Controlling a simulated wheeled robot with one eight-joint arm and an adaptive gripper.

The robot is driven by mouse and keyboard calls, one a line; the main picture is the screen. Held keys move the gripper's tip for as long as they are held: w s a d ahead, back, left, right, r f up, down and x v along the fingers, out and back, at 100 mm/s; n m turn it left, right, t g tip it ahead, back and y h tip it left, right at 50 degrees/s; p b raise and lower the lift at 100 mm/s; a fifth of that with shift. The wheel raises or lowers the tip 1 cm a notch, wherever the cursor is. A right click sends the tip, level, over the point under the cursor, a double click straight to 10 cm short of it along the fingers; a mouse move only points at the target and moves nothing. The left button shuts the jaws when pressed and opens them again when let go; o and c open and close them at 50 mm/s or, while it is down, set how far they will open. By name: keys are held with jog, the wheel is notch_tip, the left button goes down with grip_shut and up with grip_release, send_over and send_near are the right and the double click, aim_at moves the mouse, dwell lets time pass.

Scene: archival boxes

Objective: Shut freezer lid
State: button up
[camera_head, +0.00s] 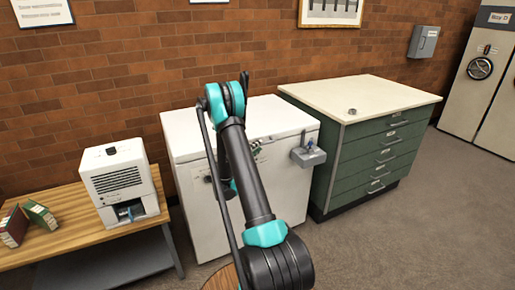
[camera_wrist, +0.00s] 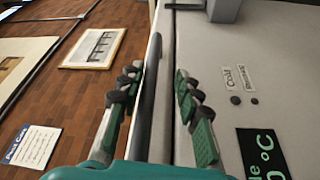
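The white chest freezer (camera_head: 285,185) stands against the brick wall in the middle of the head view. Its lid (camera_head: 275,112) looks flat and down on the body; I cannot tell whether a small gap is left. My gripper is mostly hidden behind my arm in the head view. In the wrist view my gripper (camera_wrist: 156,80) is open, with its two fingers apart on either side of the lid's front edge (camera_wrist: 160,50). Nothing is held between them. The freezer front (camera_wrist: 215,60) with labels shows at the right; I cannot tell whether a finger touches it.
A grey holder (camera_head: 308,158) is fixed to the freezer's front right. A green drawer cabinet (camera_head: 365,160) with a pale top stands close at right. A wooden bench (camera_head: 75,222) with a white machine (camera_head: 118,180) and books (camera_head: 40,215) is at left. Floor (camera_head: 440,215) at right is clear.

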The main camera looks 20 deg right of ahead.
jog(key=shift+r, duration=0.2)
notch_tip(320, 180, up, 10)
jog(key=shift+f, duration=0.15)
dwell(0.4)
jog(key=shift+a, duration=0.1)
jog(key=f+v, duration=0.2)
jog(key=v, duration=1.7)
jog(key=shift+a, duration=0.4)
dwell(1.1)
jog(key=shift+w, duration=0.1)
